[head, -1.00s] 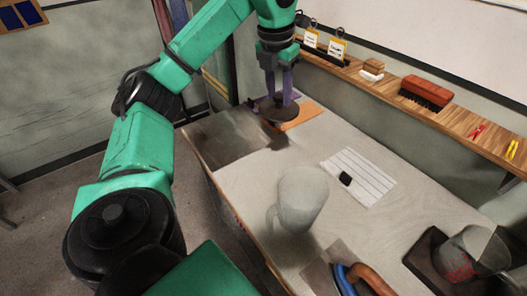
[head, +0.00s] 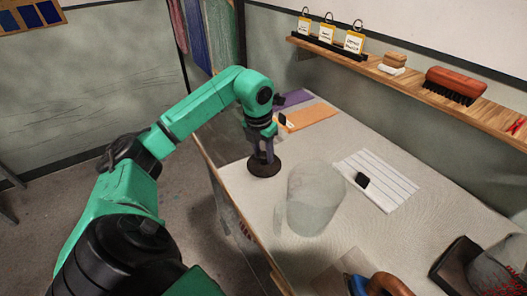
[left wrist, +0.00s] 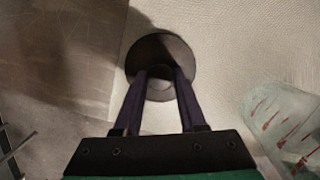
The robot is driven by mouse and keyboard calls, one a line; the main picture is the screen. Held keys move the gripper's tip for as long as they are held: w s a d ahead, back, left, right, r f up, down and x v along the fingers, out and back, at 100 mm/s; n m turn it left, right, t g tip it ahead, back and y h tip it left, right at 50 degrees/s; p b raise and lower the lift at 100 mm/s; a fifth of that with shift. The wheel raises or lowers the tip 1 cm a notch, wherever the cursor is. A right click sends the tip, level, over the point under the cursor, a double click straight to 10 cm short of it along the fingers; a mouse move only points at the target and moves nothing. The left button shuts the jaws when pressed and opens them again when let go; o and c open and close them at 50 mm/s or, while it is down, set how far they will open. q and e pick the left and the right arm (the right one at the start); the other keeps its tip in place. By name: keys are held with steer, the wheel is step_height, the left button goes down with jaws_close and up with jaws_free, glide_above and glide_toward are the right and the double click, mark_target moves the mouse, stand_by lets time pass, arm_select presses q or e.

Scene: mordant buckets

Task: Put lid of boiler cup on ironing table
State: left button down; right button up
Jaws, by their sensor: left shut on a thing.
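The lid (head: 264,168) is a dark brown disc. My left gripper (head: 263,153) is shut on the lid's knob and points down. The lid is over the near left part of the pale ironing table (head: 375,240), left of a translucent cup (head: 316,200). I cannot tell whether it touches the cloth. In the left wrist view the lid (left wrist: 160,48) shows beyond the two dark fingers of the left gripper (left wrist: 160,80), with its knob between them. A glass vessel with red marks (head: 497,268) stands at the lower right. My right gripper is not in view.
A striped white cloth (head: 385,182) with a small black item lies right of the translucent cup. An orange sheet (head: 305,117) lies at the far left end. An iron with a brown handle (head: 385,285) is at the front. A shelf (head: 410,82) runs along the wall.

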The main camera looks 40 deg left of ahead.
mark_target(260, 167)
arm_select(q)
steer(key=shift+f, duration=0.15)
steer(key=shift+c, duration=2.4)
jaws_free()
steer(key=shift+r, duration=0.35)
step_height(260, 167, up, 12)
steer(key=s+p, duration=0.1)
steer(key=s, duration=0.1)
steer(key=shift+f, duration=0.15)
steer(key=shift+w+d+p, duration=0.1)
steer(key=shift+p, duration=0.2)
